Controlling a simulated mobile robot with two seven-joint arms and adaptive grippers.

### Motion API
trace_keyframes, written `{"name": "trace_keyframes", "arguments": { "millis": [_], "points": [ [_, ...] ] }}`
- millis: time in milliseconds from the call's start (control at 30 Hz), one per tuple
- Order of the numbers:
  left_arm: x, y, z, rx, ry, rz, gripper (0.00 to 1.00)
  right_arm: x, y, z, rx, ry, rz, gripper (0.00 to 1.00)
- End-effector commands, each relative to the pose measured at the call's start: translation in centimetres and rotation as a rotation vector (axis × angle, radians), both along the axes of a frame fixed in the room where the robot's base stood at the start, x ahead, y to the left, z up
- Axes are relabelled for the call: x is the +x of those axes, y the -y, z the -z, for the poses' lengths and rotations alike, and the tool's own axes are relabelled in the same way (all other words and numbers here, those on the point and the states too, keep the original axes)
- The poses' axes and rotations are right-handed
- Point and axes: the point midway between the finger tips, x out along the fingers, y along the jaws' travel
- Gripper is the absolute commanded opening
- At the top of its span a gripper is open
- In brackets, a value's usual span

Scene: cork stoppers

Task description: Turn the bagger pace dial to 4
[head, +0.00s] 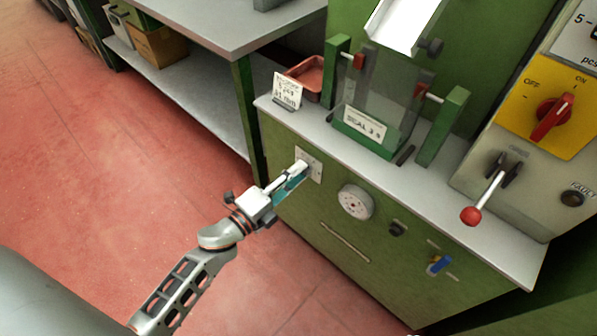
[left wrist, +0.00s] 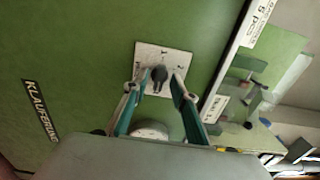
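A square white plate with a small dark knob (left wrist: 159,74) and faint marks around it is on the green cabinet front; I take it for the bagger pace dial, but its label is unreadable. In the head view the plate (head: 312,160) is partly hidden by my left gripper (head: 298,172). In the left wrist view, my left gripper (left wrist: 157,85) is open, its two fingers spread on either side of the knob. I see no clear contact, and the setting cannot be read. My right gripper is not in view.
A round white gauge-like disc (head: 355,202), a dark button (head: 397,229) and a blue-handled switch (head: 439,265) sit on the same front. Above are a red-knobbed lever (head: 471,215) and a red rotary switch (head: 552,115). Open red floor (head: 90,190) lies left.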

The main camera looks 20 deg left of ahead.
Motion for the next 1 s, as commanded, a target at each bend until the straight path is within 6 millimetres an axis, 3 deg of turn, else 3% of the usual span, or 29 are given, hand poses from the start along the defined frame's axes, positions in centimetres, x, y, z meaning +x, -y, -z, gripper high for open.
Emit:
{"name": "trace_keyframes", "arguments": {
  "millis": [500,700,1000],
  "points": [
    [-8.9,-3.2,0.1,0.0,-0.002,0.0,0.26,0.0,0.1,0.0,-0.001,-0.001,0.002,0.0],
    [-10.2,-3.7,0.0,0.001,0.0,0.0,0.26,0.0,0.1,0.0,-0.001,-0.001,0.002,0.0],
    [-10.3,-3.8,0.0,0.001,0.0,0.0,0.26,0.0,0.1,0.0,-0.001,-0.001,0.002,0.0]
  ]
}}
